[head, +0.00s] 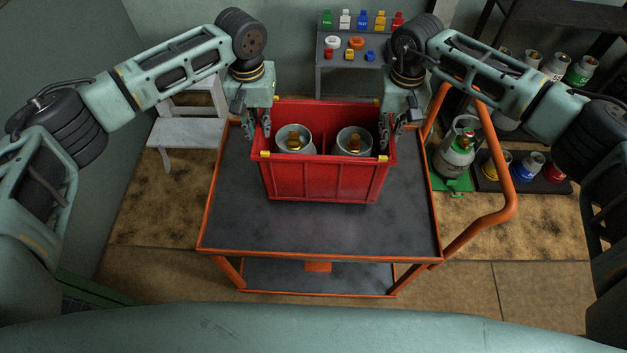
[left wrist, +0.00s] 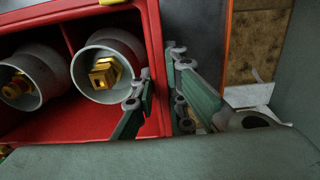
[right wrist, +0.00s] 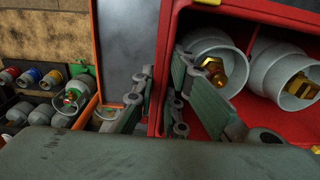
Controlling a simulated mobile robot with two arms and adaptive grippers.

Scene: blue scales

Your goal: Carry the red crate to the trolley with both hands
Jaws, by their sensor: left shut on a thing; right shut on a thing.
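The red crate (head: 322,181) is over the dark top of the orange-framed trolley (head: 330,228), towards its far half. I cannot tell whether it rests on the top or hangs just above it. Two grey gas cylinders with brass valves (head: 295,138) stand inside, side by side. My left gripper (head: 258,130) is shut on the crate's left wall; the wall shows between its fingers in the left wrist view (left wrist: 160,95). My right gripper (head: 391,138) is shut on the right wall, also seen in the right wrist view (right wrist: 162,90).
A white step stool (head: 185,135) stands left of the trolley. The trolley's orange handle (head: 505,190) rises at the right. A grey cylinder on a green base (head: 457,155) and shelves of cylinders are beyond it. A small stand with coloured items (head: 360,50) is behind.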

